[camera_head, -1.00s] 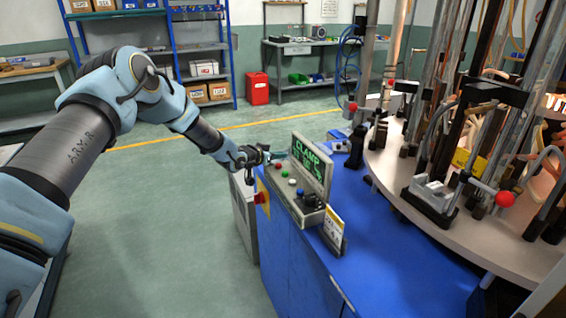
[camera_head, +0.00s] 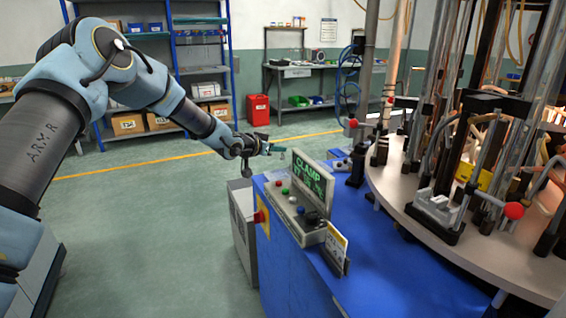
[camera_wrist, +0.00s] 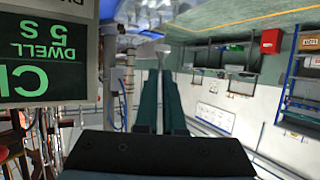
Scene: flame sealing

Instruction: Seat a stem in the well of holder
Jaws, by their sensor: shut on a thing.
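My gripper (camera_head: 278,149) is held above the left end of the blue bench, just behind the control panel. In the wrist view its long teal fingers (camera_wrist: 160,74) are close together. They are shut on a small, pale, glassy piece with a flared end, likely the stem (camera_wrist: 154,49); only its end shows. I cannot make out the stem in the head view. A grey clamp-like fixture with a black base (camera_head: 436,212) stands on the round table's near edge, well right of my gripper. I cannot tell whether it is the holder; no well shows clearly.
The control panel (camera_head: 296,222) with a green-lettered display (camera_head: 308,180) stands close by my gripper. The round table (camera_head: 405,196) carries several upright rods, hoses and red-knobbed levers. Bare blue bench top (camera_head: 385,262) lies between panel and table.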

